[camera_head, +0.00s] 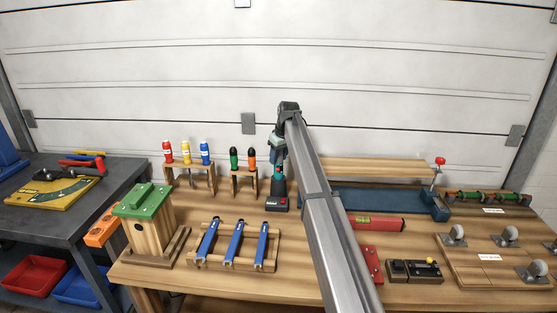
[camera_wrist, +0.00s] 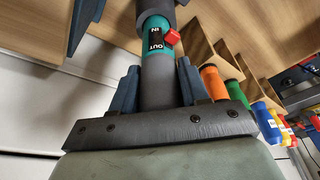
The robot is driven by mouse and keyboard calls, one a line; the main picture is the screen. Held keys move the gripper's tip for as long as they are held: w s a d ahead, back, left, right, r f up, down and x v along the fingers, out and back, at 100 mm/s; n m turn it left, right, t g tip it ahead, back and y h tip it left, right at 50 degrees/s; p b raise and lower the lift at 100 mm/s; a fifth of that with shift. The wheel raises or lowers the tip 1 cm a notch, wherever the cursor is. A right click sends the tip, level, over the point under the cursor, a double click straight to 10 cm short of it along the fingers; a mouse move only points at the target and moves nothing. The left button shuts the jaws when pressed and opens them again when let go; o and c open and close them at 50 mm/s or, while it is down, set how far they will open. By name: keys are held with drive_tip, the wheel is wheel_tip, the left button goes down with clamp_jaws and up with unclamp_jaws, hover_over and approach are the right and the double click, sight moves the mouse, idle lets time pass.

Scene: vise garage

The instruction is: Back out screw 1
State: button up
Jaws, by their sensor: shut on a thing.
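My gripper (camera_head: 278,148) is at the end of my arm, above the middle of the bench. In the wrist view my gripper (camera_wrist: 158,85) is shut on a power driver, with a finger on each side of its dark grey body. The driver (camera_wrist: 154,56) has a teal band marked OUT and IN and a red slider (camera_wrist: 171,37) beside the marks. I cannot tell which mark the slider is at. In the head view the teal driver (camera_head: 278,185) is upright at a dark base (camera_head: 277,203). I cannot make out screw 1 in either view.
Blue clamps (camera_head: 236,242) lie in front. A green-roofed birdhouse (camera_head: 146,225) stands left. A blue vise (camera_head: 385,203) and red level (camera_head: 376,223) are right.

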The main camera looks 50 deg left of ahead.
drive_tip(key=shift+r, duration=6.5)
